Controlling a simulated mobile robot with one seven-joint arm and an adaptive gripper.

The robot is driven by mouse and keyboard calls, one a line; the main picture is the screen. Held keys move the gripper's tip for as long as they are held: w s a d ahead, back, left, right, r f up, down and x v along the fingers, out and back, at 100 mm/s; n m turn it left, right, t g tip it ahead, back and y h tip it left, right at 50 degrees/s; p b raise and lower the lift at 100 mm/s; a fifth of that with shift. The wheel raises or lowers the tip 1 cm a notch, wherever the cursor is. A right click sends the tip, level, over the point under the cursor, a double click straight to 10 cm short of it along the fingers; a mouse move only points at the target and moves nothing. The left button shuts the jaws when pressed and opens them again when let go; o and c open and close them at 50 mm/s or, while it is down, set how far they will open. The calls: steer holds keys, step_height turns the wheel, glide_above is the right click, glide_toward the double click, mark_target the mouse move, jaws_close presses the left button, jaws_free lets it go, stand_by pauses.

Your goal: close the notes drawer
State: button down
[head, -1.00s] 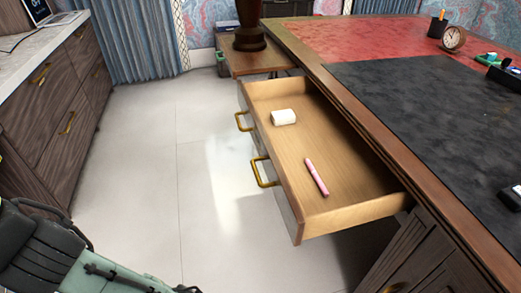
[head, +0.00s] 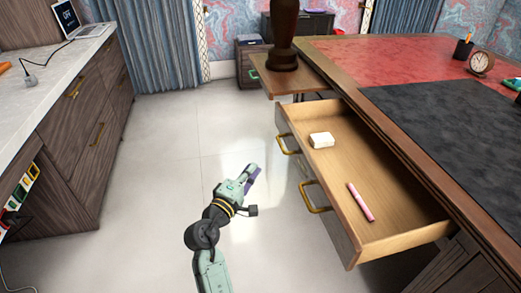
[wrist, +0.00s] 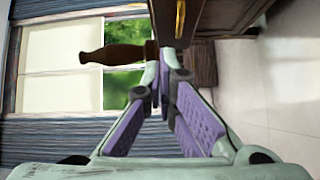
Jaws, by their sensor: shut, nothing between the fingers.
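The drawer (head: 385,190) stands pulled out from the desk in the head view. It has a pale wooden inside and a front with two gold handles (head: 314,197). A white block (head: 321,140) and a pink pen-like stick (head: 361,202) lie in it. My gripper (head: 254,172) is to the left of the drawer front, apart from it, over the floor. In the wrist view its purple-padded fingers (wrist: 163,75) meet at the tips with nothing between them. Whether this is the notes drawer cannot be read from any label.
The desk top (head: 440,110) has red and black leather. A small wooden side table (head: 300,78) with a dark turned object (head: 283,40) stands behind the drawer. A dark wood cabinet (head: 85,130) is on the left. The floor (head: 160,190) between is clear.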

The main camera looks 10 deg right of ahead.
steer(key=d+f+g, duration=0.1)
steer(key=d, duration=0.1)
steer(key=h+p, duration=0.1)
steer(key=p, duration=0.2)
glide_toward(295, 146)
steer(key=w, duration=0.3)
steer(key=d, duration=0.1)
steer(key=d+p, duration=0.1)
steer(key=d, duration=0.1)
steer(key=shift+w+r, duration=0.1)
steer(key=shift+w, duration=0.2)
steer(key=shift+d, duration=0.1)
